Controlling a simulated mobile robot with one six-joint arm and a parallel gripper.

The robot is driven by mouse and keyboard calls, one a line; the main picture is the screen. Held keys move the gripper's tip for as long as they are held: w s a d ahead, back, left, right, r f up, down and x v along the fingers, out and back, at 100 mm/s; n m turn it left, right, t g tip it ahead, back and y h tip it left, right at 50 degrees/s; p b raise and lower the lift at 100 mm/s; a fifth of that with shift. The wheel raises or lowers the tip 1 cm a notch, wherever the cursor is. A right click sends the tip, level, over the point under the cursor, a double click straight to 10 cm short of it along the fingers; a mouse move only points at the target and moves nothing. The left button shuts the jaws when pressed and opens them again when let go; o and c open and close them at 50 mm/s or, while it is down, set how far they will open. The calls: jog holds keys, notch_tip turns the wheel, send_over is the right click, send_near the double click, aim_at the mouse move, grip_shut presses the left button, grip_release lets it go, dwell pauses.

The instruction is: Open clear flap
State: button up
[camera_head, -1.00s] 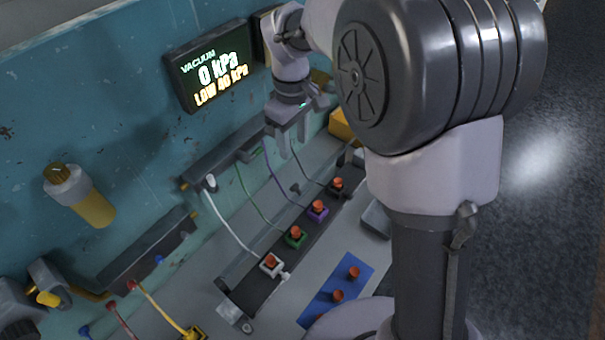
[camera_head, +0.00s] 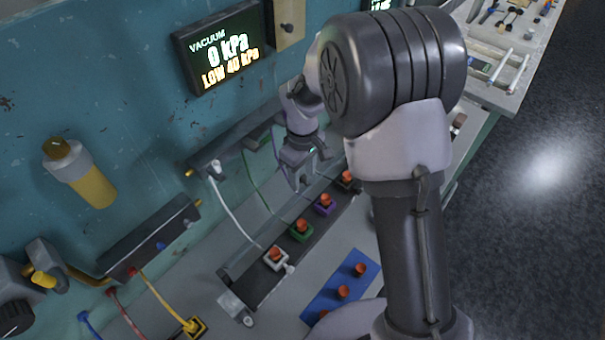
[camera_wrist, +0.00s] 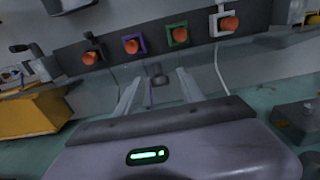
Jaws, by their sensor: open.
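My gripper (camera_head: 298,180) hangs between the teal wall and the dark rail (camera_head: 263,283), near the purple-based plug. In the wrist view its two pale fingers (camera_wrist: 158,90) are apart with nothing held between them. A small dark knob (camera_wrist: 158,75) shows between and beyond the fingertips; I cannot tell whether they touch it. I cannot make out the clear flap with certainty; a greyish strip runs along the wall side of the rail, behind the knob. My arm hides part of the rail's far end.
Red-topped plugs with white (camera_head: 276,257), green (camera_head: 301,231), purple (camera_head: 325,204) and black (camera_head: 347,181) bases line the rail, with thin tubes running to the wall. A blue plate (camera_head: 340,288) lies right of the rail. A vacuum display (camera_head: 220,45) hangs on the wall.

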grip_shut()
dwell(1.4)
